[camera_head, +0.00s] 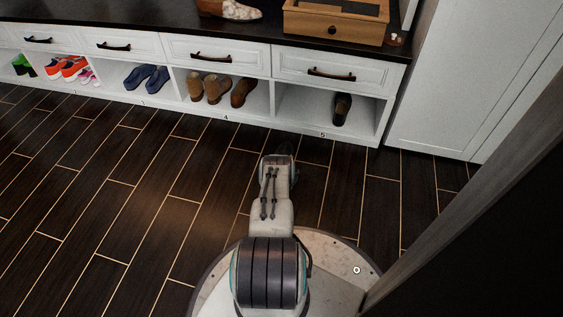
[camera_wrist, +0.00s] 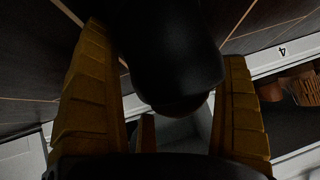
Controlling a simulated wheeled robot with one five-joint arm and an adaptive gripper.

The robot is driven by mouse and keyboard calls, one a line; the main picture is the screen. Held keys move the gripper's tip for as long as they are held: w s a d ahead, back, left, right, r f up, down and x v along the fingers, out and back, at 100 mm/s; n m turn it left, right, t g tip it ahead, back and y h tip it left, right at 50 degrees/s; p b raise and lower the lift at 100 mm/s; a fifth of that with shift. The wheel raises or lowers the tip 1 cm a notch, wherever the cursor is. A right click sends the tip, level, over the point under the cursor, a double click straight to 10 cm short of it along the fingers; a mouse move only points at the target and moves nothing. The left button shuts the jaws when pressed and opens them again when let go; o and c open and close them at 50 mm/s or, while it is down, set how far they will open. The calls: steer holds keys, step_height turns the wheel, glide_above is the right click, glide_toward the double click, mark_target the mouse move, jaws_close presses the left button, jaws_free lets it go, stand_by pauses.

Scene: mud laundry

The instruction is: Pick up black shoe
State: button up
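In the wrist view a smooth black rounded object, which looks like the black shoe (camera_wrist: 170,45), lies between the two yellow fingers of my gripper (camera_wrist: 165,55). In the head view my gripper (camera_head: 284,150) is mostly hidden by my arm, just above the floor before the shelf. A dark, single shoe (camera_head: 342,108) stands in the compartment marked 5.
The white shelf unit (camera_head: 322,132) holds brown shoes (camera_head: 217,90), blue shoes (camera_head: 147,77) and orange-red shoes (camera_head: 67,67) in other compartments. A wooden box (camera_head: 333,25) stands on top. A white cabinet (camera_head: 450,85) and dark panel are at right. Dark floor (camera_head: 130,180) is clear at left.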

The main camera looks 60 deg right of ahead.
steer(key=shift+r, duration=0.1)
steer(key=c, duration=0.9)
steer(key=shift+c, duration=0.2)
steer(key=shift+d, duration=0.1)
